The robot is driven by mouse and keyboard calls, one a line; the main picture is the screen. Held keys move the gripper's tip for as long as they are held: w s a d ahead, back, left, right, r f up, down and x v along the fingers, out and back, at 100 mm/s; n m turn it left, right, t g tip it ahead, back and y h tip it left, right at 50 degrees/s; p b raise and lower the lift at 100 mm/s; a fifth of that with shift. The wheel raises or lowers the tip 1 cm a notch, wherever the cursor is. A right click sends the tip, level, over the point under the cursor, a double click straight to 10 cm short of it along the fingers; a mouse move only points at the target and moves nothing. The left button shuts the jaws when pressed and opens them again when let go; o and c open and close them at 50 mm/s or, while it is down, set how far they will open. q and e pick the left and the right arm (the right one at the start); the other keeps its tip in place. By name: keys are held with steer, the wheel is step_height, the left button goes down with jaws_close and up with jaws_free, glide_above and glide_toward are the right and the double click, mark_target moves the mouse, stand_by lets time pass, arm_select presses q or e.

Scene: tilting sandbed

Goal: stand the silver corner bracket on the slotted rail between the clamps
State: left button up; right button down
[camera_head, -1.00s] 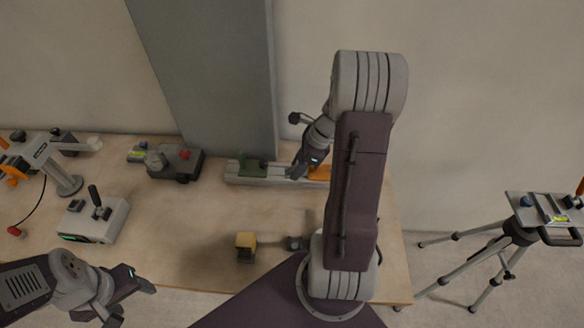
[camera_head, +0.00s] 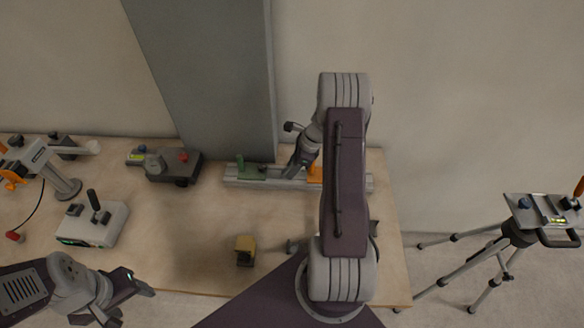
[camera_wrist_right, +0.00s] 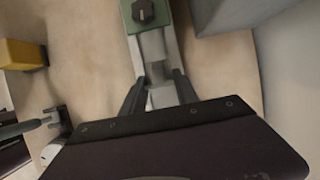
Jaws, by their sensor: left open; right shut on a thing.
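The slotted rail (camera_head: 232,178) lies along the back of the table, with a green clamp (camera_head: 252,170) on its left part and an orange clamp (camera_head: 315,174) further right. My right gripper (camera_head: 291,174) is low at the rail, between the clamps. In the right wrist view its fingers (camera_wrist_right: 160,92) are shut on the silver corner bracket (camera_wrist_right: 162,98), of which only a light grey part shows, in line with the rail (camera_wrist_right: 153,45). I cannot tell whether the bracket touches the rail. My left gripper (camera_head: 128,302) is open and empty at the front left.
A yellow block (camera_head: 245,251) and a small grey part (camera_head: 294,246) lie near the front edge. A dark box with a red knob (camera_head: 178,167), a white lever box (camera_head: 92,224) and an orange-and-grey stand (camera_head: 62,182) are to the left. A tripod (camera_head: 505,235) stands right.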

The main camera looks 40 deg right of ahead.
steer(key=shift+f, duration=0.1)
steer(key=c, duration=0.9)
jaws_free()
steer(key=v, duration=1.2)
steer(key=s+a+n+h, duration=0.1)
steer(key=s+a+n, duration=0.3)
steer(key=a+n, duration=0.3)
steer(key=s+a+n+g+h, duration=0.1)
steer(key=s+a+n, duration=0.3)
steer(key=a+n, duration=0.4)
steer(key=s+a+n+h, duration=0.1)
steer(key=s+a+n, duration=0.3)
steer(key=a+n, duration=0.3)
steer(key=shift+a+f+n+g+p, duration=0.1)
steer(key=shift+f+n+g+p, duration=0.1)
steer(key=shift+n, duration=0.75)
steer(key=shift+a+f+n+g+p, duration=0.1)
steer(key=shift+a+n+p, duration=0.1)
steer(key=shift+n, duration=0.75)
